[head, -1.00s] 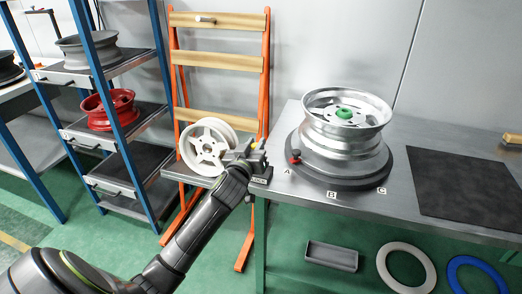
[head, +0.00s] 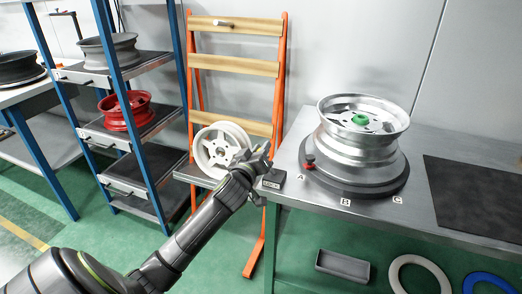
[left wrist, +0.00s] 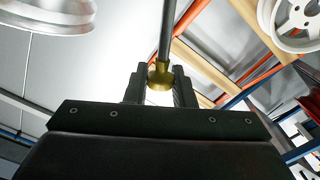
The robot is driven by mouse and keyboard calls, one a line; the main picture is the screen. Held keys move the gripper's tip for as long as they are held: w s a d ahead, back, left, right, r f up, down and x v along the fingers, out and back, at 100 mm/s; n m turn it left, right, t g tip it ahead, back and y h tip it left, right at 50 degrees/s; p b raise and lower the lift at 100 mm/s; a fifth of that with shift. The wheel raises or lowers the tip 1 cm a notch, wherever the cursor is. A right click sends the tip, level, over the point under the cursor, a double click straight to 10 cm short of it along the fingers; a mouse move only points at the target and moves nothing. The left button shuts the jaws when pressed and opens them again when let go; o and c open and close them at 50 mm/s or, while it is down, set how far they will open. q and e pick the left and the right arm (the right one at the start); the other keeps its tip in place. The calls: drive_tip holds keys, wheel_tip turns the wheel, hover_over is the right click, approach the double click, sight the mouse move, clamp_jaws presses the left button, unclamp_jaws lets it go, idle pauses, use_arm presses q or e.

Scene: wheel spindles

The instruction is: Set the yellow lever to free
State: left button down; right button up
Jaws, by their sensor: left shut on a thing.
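My left gripper (head: 262,155) is at the left end of the metal bench, just above a small dark block (head: 273,180) with a lettered label that seems to read LOCK. In the left wrist view, its fingers (left wrist: 158,86) are shut on the yellow end (left wrist: 160,76) of the lever. A grey rod (left wrist: 167,30) runs from this end to the top of that picture. In the head view the gripper hides most of the lever, so its setting cannot be told. My right gripper is in neither view.
A silver wheel (head: 362,125) with a green centre sits on a round dark base with a red knob (head: 309,161), right of the gripper. A white wheel (head: 219,150) rests on the orange rack just behind my arm. A dark mat (head: 475,196) lies on the bench.

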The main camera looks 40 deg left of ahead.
use_arm(q)
drive_tip(key=c, duration=1.3)
unclamp_jaws()
drive_tip(key=v, duration=1.7)
drive_tip(key=shift+s+b, duration=0.2)
drive_tip(key=shift+b, duration=0.15)
